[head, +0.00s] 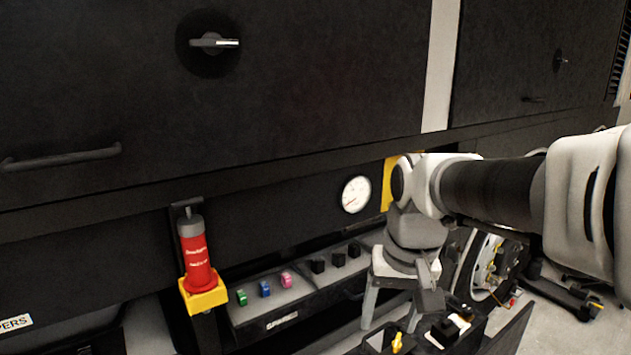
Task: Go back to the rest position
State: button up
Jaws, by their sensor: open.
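My gripper (398,312) hangs from the end of my white and black arm, right of the middle of the head view. Its fingers point down and stand apart, with nothing visible between them. It is in front of a dark shelf (325,301) and just above a dark box with small yellow and black parts. The rest position itself is not marked in view.
A red bottle (200,262) sits in a yellow holder (205,296) at left. Green (241,297), blue (265,289) and pink (286,280) pieces lie on the shelf. A round gauge (356,194) is behind. A wheel (487,265) stands at right. Dark panels with handles rise above.

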jog(key=s+d+t, duration=0.3)
jog(key=s, duration=0.8)
jog(key=shift+r+n+t+h, duration=0.15)
jog(key=shift+n+t+h, duration=0.15)
jog(key=shift+n, duration=0.1)
jog(key=shift+d, duration=0.15)
